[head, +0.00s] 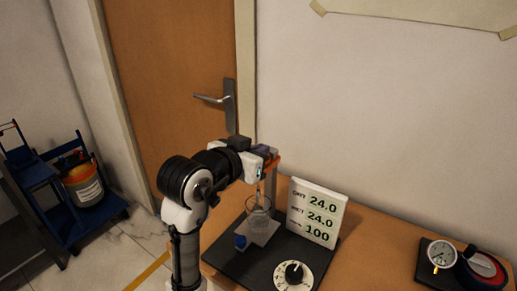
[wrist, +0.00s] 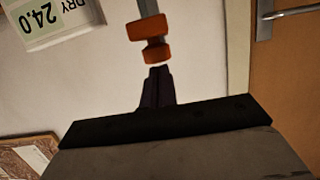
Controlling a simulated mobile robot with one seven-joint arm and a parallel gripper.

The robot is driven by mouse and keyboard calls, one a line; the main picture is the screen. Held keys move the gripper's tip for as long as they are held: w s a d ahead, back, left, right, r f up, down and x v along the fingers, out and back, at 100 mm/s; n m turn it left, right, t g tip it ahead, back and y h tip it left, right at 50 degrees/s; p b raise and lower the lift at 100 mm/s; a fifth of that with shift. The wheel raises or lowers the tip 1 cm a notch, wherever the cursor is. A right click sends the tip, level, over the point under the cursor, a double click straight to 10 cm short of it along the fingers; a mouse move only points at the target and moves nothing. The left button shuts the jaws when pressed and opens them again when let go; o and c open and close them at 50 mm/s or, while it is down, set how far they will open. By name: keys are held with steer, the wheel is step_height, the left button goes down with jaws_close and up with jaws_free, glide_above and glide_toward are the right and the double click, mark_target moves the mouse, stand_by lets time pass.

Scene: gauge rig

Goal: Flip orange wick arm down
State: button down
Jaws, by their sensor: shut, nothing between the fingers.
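The orange wick arm (head: 274,162) sits high on the rig, at the top of a thin upright post, and my gripper partly covers it in the head view. In the wrist view an orange block (wrist: 149,30) shows at the end of a grey post. My gripper (wrist: 158,71) is shut and empty, its dark fingertips close to the orange piece; I cannot tell if they touch. In the head view my gripper (head: 266,163) is at the height of the orange arm. A clear glass beaker (head: 258,207) stands below it.
A white display panel (head: 316,212) reading 24.0, 24.0 and 100 stands right of the post. A dial (head: 293,275) and blue block (head: 240,242) are on the black base. A round gauge (head: 441,255) sits at the table's right. A door (head: 170,80) is behind.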

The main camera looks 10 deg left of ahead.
step_height(320, 180, down, 9)
steer(key=b, duration=0.6)
steer(key=shift+r, duration=0.3)
